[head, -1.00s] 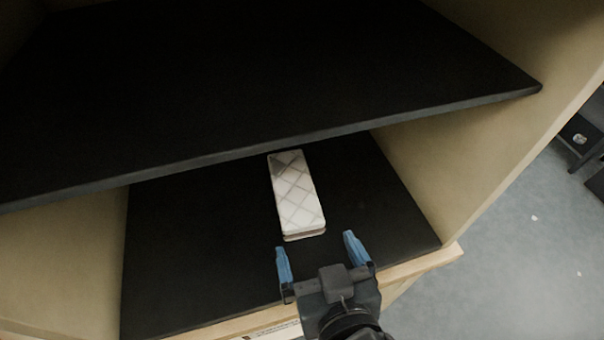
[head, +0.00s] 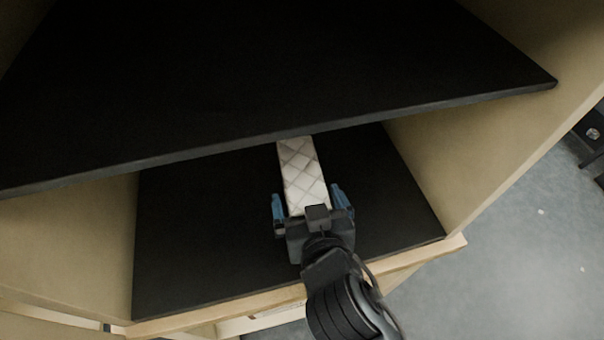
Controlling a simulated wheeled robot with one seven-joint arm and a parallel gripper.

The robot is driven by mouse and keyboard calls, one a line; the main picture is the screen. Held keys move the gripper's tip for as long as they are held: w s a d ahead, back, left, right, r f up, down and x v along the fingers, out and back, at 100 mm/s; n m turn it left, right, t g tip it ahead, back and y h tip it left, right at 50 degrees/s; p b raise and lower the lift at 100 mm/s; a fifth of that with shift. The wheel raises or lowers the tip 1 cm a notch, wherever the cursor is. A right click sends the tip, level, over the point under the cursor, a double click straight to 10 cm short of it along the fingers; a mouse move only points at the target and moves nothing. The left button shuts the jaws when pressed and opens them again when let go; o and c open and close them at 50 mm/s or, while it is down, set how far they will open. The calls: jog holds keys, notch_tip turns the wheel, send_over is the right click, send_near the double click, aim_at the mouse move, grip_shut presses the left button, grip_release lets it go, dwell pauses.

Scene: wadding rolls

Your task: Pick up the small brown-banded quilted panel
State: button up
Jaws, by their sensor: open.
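The quilted panel (head: 302,175) is a narrow white block with a diamond stitch pattern. It lies on the black lower shelf (head: 195,235) with its far end close under the upper shelf's edge. My gripper (head: 308,198) is open at the panel's near end. One blue finger shows on the left of the panel and one on the right. The gripper body hides the near end of the panel and any band there. I cannot tell whether the fingers touch it.
A black upper shelf (head: 270,75) hangs over the back of the lower shelf. A tan side wall (head: 490,150) stands on the right, with another on the left. A light wooden edge (head: 215,308) runs along the front. The lower shelf is clear on both sides of the panel.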

jog(key=shift+c, duration=0.4)
jog(key=c, duration=0.8)
jog(key=shift+r, duration=0.1)
